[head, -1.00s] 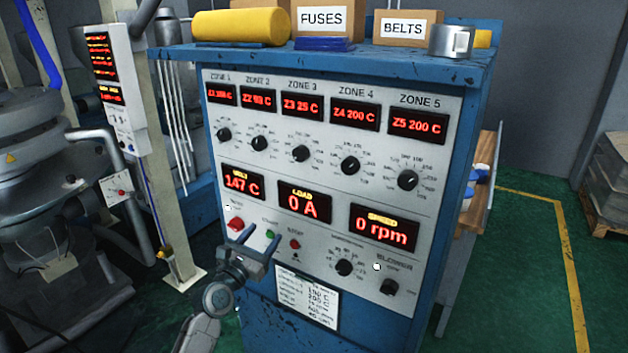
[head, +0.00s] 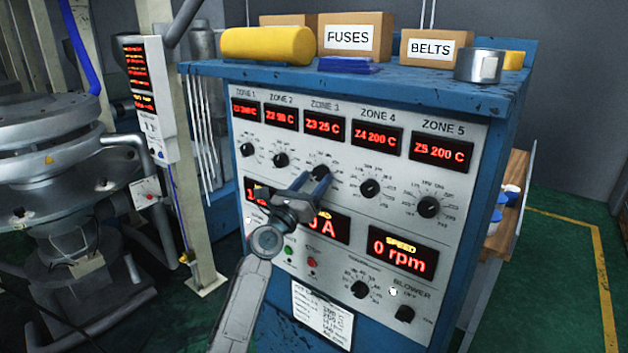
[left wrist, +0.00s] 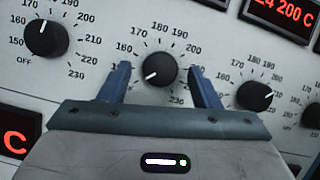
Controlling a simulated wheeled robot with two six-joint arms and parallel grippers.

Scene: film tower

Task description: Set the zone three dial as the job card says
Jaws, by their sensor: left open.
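The zone three dial (head: 320,172) is a round black knob on the grey panel, under the red display reading Z3 25 C (head: 324,124). My left gripper (head: 316,176) is open in front of it. In the left wrist view the dial (left wrist: 160,70) sits between the two open blue fingers, one on each side; I cannot tell whether they touch it. Its white pointer mark is toward the lower left, below 160. The job card (head: 322,314) is a white sheet low on the panel, with print too small to read. My right gripper is not in view.
Neighbouring dials stand close: zone two (left wrist: 46,38) on the left and zone four (left wrist: 255,96) on the right. Below are the load display, partly hidden by my gripper, the speed display (head: 402,252), small buttons and the blower knob (head: 404,313). Boxes stand on the cabinet top.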

